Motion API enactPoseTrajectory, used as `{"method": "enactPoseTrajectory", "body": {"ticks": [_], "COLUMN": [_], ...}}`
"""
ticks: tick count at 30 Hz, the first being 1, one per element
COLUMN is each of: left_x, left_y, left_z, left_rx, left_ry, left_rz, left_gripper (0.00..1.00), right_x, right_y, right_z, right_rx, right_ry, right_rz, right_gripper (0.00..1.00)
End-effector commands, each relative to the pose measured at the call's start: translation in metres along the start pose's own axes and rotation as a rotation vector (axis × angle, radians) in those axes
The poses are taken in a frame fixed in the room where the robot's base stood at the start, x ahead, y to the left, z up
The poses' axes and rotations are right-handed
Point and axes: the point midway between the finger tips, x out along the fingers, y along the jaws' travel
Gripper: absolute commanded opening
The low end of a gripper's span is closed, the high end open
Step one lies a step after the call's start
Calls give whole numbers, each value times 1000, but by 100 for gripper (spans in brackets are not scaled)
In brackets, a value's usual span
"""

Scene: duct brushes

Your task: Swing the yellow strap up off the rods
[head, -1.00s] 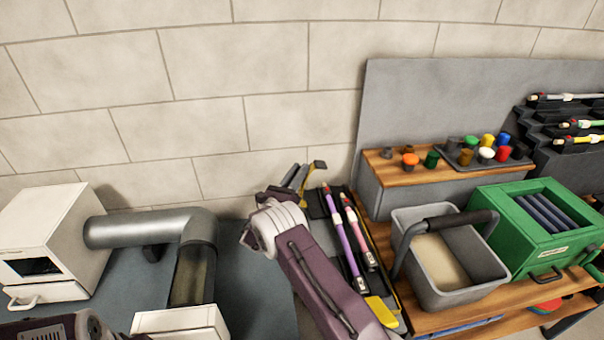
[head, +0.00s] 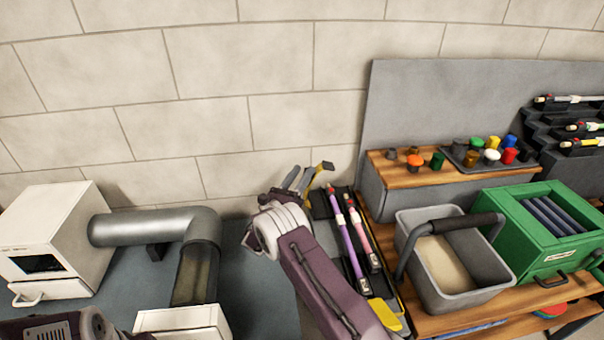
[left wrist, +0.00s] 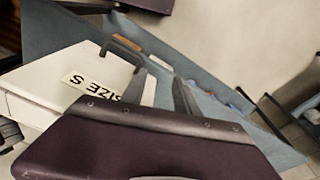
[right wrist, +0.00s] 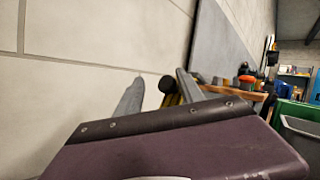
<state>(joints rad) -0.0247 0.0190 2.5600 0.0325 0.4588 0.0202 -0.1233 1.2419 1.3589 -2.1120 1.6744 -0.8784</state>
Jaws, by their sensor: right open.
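The yellow strap (head: 317,178) stands tilted up at the far end of the dark rod tray, with a dark end piece at its top. The purple rod (head: 351,240) and the pink rod (head: 362,235) lie in the tray, with no strap seen across their visible lengths. My right gripper (head: 297,178) is open just left of the strap. In the right wrist view, the black knob (right wrist: 166,84) and yellow strap (right wrist: 172,100) show between its fingers; contact cannot be told. My left gripper (left wrist: 162,90) has its fingers apart, over a white box labelled SIZE S (left wrist: 75,82).
A yellow piece (head: 384,314) lies at the tray's near end. Right of the tray stand a grey bucket (head: 470,290) and a green box (head: 550,255) on a wooden bench. A grey duct pipe (head: 140,229) and white machine (head: 60,235) are left. The wall is behind.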

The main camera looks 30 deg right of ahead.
Motion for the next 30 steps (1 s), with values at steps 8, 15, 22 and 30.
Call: {"method": "enactPoseTrajectory", "body": {"ticks": [8,15,22,30], "left_x": [8,9,9,4], "left_y": [0,0,0,0], "left_z": [1,1,1,0], "left_rx": [0,0,0,0], "left_ry": [0,0,0,0], "left_rz": [0,0,0,0], "left_gripper": [36,36,36,36], "right_x": [-61,-86,-86,-73], "right_y": [2,0,0,-9], "right_z": [-1,-1,0,10], "right_rx": [-1,-2,-2,14], "right_ry": [-1,0,1,4], "right_rz": [6,2,1,-23], "right_gripper": [45,45,45,45]}}
